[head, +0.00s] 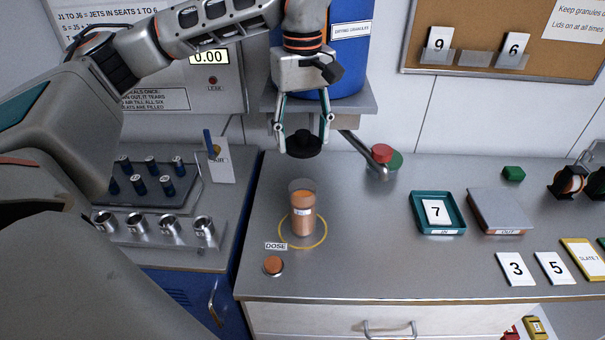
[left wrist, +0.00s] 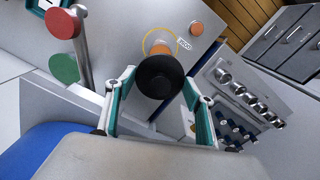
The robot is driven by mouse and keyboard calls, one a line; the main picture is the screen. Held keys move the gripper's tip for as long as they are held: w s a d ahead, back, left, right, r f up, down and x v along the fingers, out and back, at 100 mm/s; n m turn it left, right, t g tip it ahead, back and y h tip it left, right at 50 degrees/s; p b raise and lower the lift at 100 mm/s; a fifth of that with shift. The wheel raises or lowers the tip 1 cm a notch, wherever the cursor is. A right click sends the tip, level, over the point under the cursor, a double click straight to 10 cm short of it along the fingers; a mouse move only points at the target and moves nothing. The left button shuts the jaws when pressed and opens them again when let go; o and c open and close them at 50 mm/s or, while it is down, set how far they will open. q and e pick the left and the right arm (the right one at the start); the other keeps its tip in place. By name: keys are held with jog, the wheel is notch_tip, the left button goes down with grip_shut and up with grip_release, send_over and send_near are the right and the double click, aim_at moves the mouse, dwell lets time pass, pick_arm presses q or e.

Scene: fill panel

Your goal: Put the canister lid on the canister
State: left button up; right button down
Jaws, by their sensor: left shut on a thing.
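My left gripper (head: 304,143) is shut on the black canister lid (head: 303,146) and holds it in the air above and a little behind the canister. The lid also shows between the fingers in the left wrist view (left wrist: 160,77). The canister (head: 303,214) is clear with orange-brown granules inside and a white label. It stands upright and uncovered inside a yellow ring (head: 325,231) on the grey counter, apart from the lid. In the left wrist view the lid hides most of the canister (left wrist: 160,48). My right gripper is not in view.
A lever with a red knob (head: 381,153) and a green disc stands right of the gripper. The DOSE button (head: 273,265) is in front of the canister. A teal IN tray (head: 437,214) holds card 7. A metal rack (head: 160,228) with cups is at left. Counter between canister and tray is clear.

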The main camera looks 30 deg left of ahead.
pick_arm(q)
notch_tip(320, 180, down, 10)
jog(key=shift+f, duration=0.2)
jog(key=shift+f, duration=0.45)
dwell(0.3)
jog(key=o, duration=1.1)
jog(key=shift+f, duration=0.1)
notch_tip(320, 180, up, 13)
jog(key=shift+r, duration=0.1)
jog(key=shift+s, duration=0.1)
